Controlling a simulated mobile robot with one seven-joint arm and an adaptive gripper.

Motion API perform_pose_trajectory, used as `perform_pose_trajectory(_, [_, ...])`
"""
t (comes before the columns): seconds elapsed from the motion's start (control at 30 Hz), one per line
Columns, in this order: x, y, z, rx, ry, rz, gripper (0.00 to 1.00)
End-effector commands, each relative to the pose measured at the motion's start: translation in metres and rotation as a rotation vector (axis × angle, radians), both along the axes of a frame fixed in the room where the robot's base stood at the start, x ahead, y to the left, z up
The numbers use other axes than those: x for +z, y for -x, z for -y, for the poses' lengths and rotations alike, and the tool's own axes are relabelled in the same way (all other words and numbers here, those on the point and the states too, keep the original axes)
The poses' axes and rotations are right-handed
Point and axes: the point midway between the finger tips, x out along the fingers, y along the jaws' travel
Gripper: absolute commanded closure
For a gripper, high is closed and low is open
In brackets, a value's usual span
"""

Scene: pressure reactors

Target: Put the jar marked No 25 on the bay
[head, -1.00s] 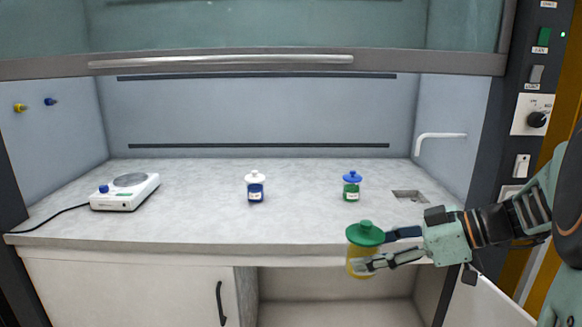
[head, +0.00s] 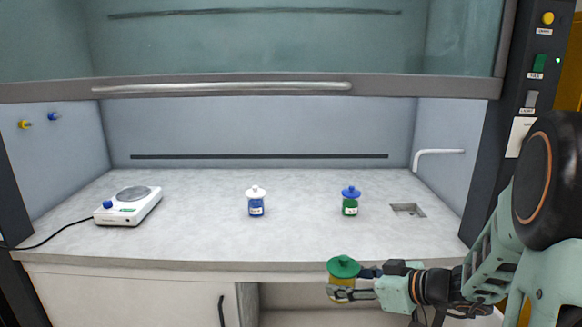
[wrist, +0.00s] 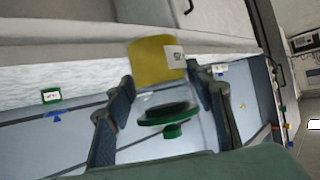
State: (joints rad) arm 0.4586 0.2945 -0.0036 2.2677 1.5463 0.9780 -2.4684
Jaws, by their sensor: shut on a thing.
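My gripper (head: 356,286) is shut on a jar with a green lid and yellow contents (head: 342,282). It holds the jar in front of the worktop's front edge, with the lid up. In the wrist view the same jar (wrist: 157,62) is between the fingers (wrist: 162,88), and its white label is too small to read. On the fume hood worktop (head: 200,235) stand a blue jar with a white lid (head: 256,206) and a green jar with a blue lid (head: 350,206). Their labels are unreadable too.
A white hotplate (head: 129,207) with a cable stands at the worktop's left. A small sink (head: 407,210) is at the right below a white tap (head: 436,153). The raised sash (head: 250,88) hangs above. The front middle of the worktop is clear.

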Motion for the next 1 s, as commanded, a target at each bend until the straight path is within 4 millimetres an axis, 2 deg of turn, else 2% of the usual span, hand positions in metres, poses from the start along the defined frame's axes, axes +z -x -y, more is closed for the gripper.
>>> perform_pose_trajectory(0.03, [0.026, -0.002, -0.002, -0.024, 0.001, 0.003, 0.85])
perform_pose_trajectory(0.1, [0.044, -0.006, -0.002, -0.062, 0.001, 0.004, 0.85])
perform_pose_trajectory(0.37, [0.107, -0.012, -0.002, -0.208, -0.001, 0.003, 0.85])
perform_pose_trajectory(0.6, [0.160, -0.008, 0.001, -0.337, -0.002, 0.003, 0.85])
perform_pose_trajectory(0.8, [0.190, -0.002, 0.005, -0.422, -0.001, 0.002, 0.85])
perform_pose_trajectory(1.0, [0.201, 0.002, 0.007, -0.466, -0.002, 0.001, 0.85])
